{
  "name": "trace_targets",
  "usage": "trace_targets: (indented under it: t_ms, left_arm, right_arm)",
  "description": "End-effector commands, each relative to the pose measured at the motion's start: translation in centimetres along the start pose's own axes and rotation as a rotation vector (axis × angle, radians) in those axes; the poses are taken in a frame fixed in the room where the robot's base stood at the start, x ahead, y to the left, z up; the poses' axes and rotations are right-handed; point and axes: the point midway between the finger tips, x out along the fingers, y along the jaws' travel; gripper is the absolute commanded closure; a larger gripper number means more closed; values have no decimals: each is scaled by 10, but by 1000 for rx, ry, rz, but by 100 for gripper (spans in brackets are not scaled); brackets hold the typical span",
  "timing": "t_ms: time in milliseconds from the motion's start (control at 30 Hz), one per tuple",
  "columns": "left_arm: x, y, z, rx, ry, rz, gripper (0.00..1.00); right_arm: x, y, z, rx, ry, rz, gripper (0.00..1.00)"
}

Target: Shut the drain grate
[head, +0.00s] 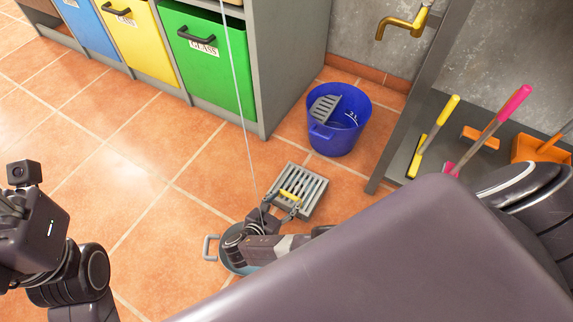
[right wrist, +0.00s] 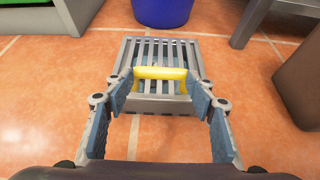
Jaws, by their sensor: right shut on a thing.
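The drain grate (head: 312,188) is a grey slotted metal square with a yellow handle (head: 290,196), on the tiled floor in the middle of the head view. It also shows in the right wrist view (right wrist: 158,50), straight ahead. My right gripper (right wrist: 160,90) has its fingers at the two ends of the yellow handle (right wrist: 160,73) and is shut on it. I cannot tell whether the grate lies fully flush. My left gripper (head: 10,205) is at the left edge of the head view, away from the grate, its fingers partly cut off.
A blue bucket (head: 352,125) with a grey piece in it stands behind the grate. Coloured bins (head: 212,60) in a grey cabinet line the back left. A brass tap (head: 400,25) is on the wall. Brushes (head: 437,130) stand at a grey shelf. The left floor is clear.

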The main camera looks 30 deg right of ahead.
Motion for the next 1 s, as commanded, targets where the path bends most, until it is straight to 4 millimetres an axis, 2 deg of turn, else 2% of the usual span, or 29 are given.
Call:
trace_targets:
  t_ms: [33,133,167,633,1000]
  left_arm:
    - [0,0,0,0,3,1,67]
    - [0,0,0,0,0,0,67]
    - [0,0,0,0,0,0,67]
    - [0,0,0,0,0,0,67]
    - [0,0,0,0,-1,0,67]
  right_arm:
    - [12,5,13,4,-29,10,94]
    - [13,4,14,2,-30,8,100]
    - [13,4,14,2,-31,7,77]
    - [13,0,14,-1,-32,0,25]
    - [9,1,11,0,-24,2,23]
